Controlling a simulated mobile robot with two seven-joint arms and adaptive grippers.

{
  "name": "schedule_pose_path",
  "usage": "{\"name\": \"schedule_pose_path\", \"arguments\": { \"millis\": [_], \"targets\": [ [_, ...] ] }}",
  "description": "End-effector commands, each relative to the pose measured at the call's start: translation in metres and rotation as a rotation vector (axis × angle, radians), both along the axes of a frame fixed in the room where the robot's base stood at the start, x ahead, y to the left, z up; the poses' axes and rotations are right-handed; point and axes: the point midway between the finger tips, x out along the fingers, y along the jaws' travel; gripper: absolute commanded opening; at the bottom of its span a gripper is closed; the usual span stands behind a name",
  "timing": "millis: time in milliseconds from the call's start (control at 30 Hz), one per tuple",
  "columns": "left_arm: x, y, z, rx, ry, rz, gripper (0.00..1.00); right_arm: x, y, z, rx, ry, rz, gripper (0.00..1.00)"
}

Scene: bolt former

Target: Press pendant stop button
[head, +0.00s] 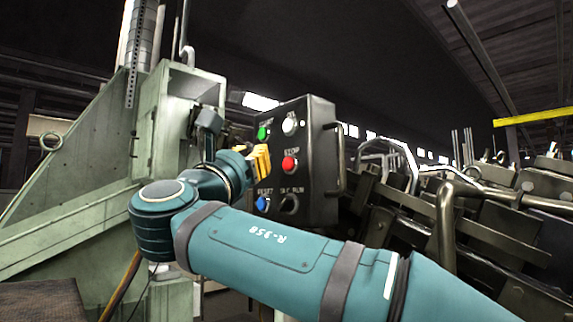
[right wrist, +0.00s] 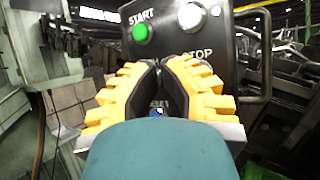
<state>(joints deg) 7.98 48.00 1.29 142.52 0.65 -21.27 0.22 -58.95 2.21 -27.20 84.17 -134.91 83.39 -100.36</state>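The dark pendant box (head: 318,150) faces left in the head view. In the right wrist view the STOP label (right wrist: 198,53) shows partly, but the red button is hidden behind the yellow finger. My right gripper (head: 262,160) is just left of the STOP button in the head view, close to the panel; contact cannot be told. In the right wrist view its fingertips (right wrist: 158,64) come together with nothing seen held. My left gripper is not in view.
The pendant also has a green START button (head: 262,133), a white button (head: 290,126), a blue RESET button (head: 263,204) and a dark selector knob (head: 289,204). A handle (head: 340,158) sticks out on its right side. A pale green machine frame (head: 85,165) stands left.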

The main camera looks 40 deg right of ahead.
Motion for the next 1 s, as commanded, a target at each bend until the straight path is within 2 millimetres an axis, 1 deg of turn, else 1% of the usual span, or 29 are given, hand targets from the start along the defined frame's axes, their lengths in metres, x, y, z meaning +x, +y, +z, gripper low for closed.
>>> {"name": "schedule_pose_path", "arguments": {
  "millis": [200,300,1000],
  "targets": [
    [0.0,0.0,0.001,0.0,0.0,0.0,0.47,-0.001,0.019,0.0,-0.001,0.001,0.0,0.0],
    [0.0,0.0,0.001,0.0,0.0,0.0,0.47,-0.002,0.023,0.0,0.0,0.001,0.0,0.0],
    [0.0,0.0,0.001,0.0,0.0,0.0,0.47,-0.002,0.023,0.0,0.0,0.001,0.0,0.0]
  ]
}}
